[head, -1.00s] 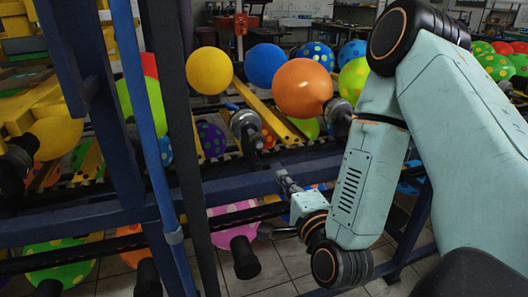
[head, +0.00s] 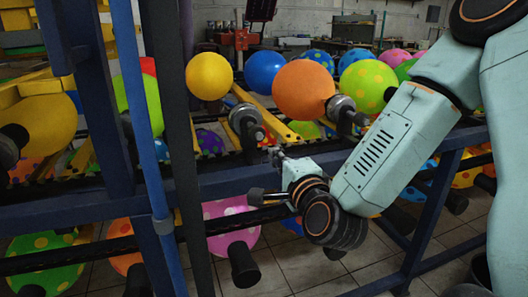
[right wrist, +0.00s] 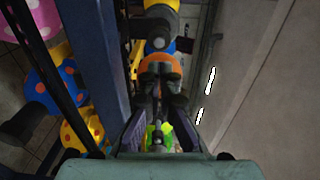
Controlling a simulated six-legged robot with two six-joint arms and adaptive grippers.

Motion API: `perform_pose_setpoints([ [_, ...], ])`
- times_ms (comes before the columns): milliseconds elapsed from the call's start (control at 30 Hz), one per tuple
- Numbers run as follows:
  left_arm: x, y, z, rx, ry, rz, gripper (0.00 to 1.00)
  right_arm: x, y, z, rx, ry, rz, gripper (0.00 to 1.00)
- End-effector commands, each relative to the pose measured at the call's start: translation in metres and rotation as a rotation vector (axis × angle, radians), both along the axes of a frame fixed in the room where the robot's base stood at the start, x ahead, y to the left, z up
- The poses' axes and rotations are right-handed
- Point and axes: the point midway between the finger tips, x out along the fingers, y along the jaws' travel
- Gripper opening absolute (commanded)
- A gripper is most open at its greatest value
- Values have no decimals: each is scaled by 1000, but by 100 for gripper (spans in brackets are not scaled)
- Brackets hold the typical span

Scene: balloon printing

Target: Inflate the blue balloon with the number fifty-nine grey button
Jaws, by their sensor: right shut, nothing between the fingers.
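The blue balloon (head: 265,71) sits inflated on the upper row, between the yellow and orange balloons. My right gripper (head: 277,156) is shut and empty, in front of the rack's upper beam, below the orange balloon and clear of the blue balloon. In the right wrist view its fingers (right wrist: 161,73) point up the picture toward an orange balloon, which they partly cover. I cannot pick out a grey button or read the number fifty-nine in either view. My left gripper does not show.
The yellow balloon (head: 209,76), orange balloon (head: 303,90) and spotted green balloon (head: 367,84) share the upper row. Black nozzles (head: 246,122) stick out of the rack. A blue post (head: 140,100) and beam (head: 240,181) frame it. A pink balloon (head: 231,222) hangs below.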

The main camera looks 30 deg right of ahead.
Motion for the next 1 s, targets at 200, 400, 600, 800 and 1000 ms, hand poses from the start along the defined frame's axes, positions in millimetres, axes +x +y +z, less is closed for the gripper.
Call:
perform_pose_setpoints([
  [200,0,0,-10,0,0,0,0,42,-10,-1,-7,-2,-1,0],
  [400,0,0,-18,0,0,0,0,71,-17,-2,-4,0,-1,0],
  [600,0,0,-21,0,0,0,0,85,-21,-2,-2,0,-1,0],
  [800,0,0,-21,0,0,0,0,87,-21,-1,-1,0,-1,0],
  [1000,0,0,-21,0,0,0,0,87,-21,-1,-1,0,-1,0],
])
